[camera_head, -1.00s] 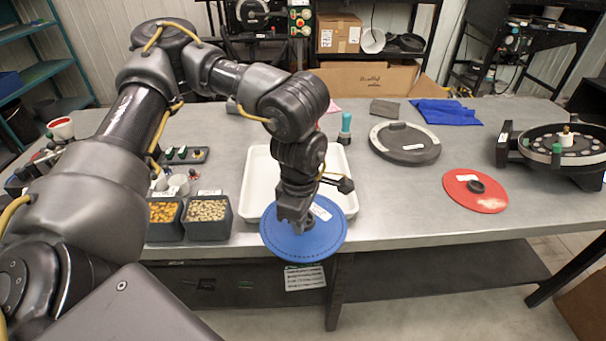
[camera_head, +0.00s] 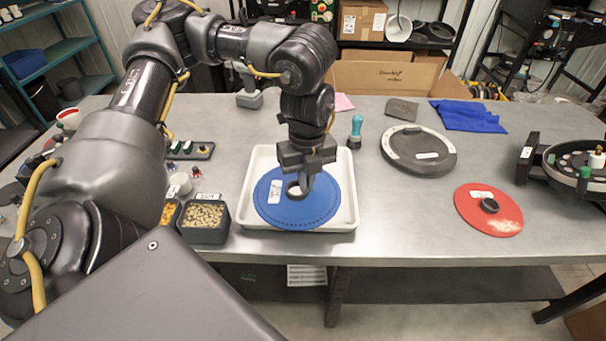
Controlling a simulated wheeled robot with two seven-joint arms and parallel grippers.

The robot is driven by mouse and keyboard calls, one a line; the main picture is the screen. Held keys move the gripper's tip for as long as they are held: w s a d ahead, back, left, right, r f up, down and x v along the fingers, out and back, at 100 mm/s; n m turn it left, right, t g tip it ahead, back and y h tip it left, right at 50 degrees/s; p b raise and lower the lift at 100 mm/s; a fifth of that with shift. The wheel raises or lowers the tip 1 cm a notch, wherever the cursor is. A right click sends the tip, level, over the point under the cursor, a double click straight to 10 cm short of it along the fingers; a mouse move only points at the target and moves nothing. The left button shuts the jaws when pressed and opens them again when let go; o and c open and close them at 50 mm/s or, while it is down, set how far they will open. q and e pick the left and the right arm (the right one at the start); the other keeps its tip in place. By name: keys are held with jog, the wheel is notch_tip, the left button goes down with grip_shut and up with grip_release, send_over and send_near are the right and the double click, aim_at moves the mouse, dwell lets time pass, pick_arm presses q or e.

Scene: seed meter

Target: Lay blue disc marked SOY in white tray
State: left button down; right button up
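The blue disc (camera_head: 318,205) with a white label is over the white tray (camera_head: 347,168), nearly flat. It hides most of the tray's floor and reaches the front rim. I cannot tell whether it touches the tray or hangs just above it. My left gripper (camera_head: 300,187) points down at the dark ring-shaped hub in the disc's middle, and its fingers are shut on the hub. The writing on the label is too small to read. My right gripper is out of view.
A bin of pale beans (camera_head: 205,220) stands just left of the tray, beside a bin of yellow grains (camera_head: 170,212). A teal-handled tool (camera_head: 355,130), a grey round lid (camera_head: 418,150) and a red disc (camera_head: 488,212) are to the right. Bare table lies between tray and red disc.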

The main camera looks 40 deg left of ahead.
pick_arm(q)
jog(key=w+a+f, duration=0.2)
jog(key=w+f, duration=0.1)
jog(key=w, duration=0.1)
jog(key=w+a+f+p, duration=0.1)
jog(key=w+f, duration=0.2)
jog(key=w, duration=0.1)
jog(key=w+a+f, duration=0.2)
jog(key=w+f, duration=0.1)
jog(key=w, duration=0.1)
jog(key=shift+w+a+f, duration=0.1)
jog(key=shift+a+f, duration=0.1)
jog(key=shift+a, duration=0.15)
jog(key=shift+w+a+f, duration=0.1)
jog(key=shift+w+f, duration=0.05)
jog(key=shift+f, duration=0.15)
notch_tip(320, 180, down, 2)
jog(key=shift+f+p, duration=0.15)
jog(key=shift+p, duration=0.2)
jog(key=shift+f, duration=0.4)
